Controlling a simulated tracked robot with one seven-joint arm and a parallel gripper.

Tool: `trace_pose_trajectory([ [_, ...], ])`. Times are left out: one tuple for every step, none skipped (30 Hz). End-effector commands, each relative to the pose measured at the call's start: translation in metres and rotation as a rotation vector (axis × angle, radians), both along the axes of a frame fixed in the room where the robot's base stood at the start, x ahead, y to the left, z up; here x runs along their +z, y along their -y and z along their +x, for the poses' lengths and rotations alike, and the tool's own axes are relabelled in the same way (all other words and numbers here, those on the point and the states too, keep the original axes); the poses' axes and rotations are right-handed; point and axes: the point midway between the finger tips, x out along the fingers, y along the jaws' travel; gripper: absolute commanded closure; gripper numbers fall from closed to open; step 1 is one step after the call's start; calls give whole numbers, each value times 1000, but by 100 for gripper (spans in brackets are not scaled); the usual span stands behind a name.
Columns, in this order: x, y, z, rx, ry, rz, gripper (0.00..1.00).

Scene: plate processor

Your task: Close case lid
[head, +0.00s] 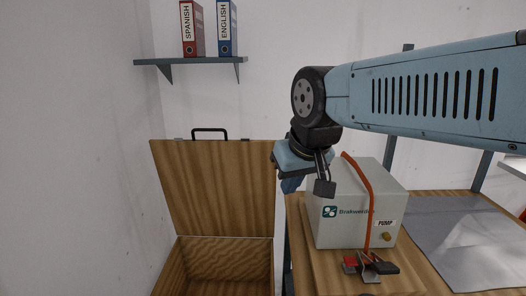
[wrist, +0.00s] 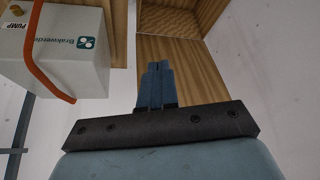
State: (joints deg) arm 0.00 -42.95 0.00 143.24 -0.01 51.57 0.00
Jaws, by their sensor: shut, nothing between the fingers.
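A wooden case (head: 225,258) stands at the lower left of the head view. Its lid (head: 212,187) is raised upright at the back, with a dark handle (head: 210,131) on its top edge. The lid also shows in the wrist view (wrist: 185,62), beyond my fingers, and the open case (wrist: 182,20) shows at the top. My gripper (head: 290,186) is beside the lid's right edge in the head view. In the wrist view my gripper (wrist: 155,68) is shut and empty, its blue fingers together. I cannot tell whether the fingertips touch the lid.
A white pump box (head: 345,205) with a red-orange hose (head: 366,195) stands on the wooden table (head: 415,268), close to the right of my gripper. A shelf (head: 190,61) with two binders hangs above the case. A wall is at the left.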

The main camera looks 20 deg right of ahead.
Motion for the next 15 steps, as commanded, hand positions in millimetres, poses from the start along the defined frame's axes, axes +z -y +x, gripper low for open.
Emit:
trace_pose_trajectory([
  [0,0,0,0,0,0,100],
  [0,0,0,0,0,0,100],
  [0,0,0,0,0,0,100],
  [0,0,0,0,0,0,100],
  [0,0,0,0,0,0,100],
  [0,0,0,0,0,0,100],
  [0,0,0,0,0,0,100],
  [0,0,0,0,0,0,100],
  [0,0,0,0,0,0,100],
  [0,0,0,-1,0,0,100],
  [1,0,1,-3,-1,1,100],
  [2,0,2,-9,-3,5,100],
  [4,1,4,-16,-6,8,100],
  [6,1,6,-25,-11,13,100],
  [8,2,10,-41,-21,22,100],
])
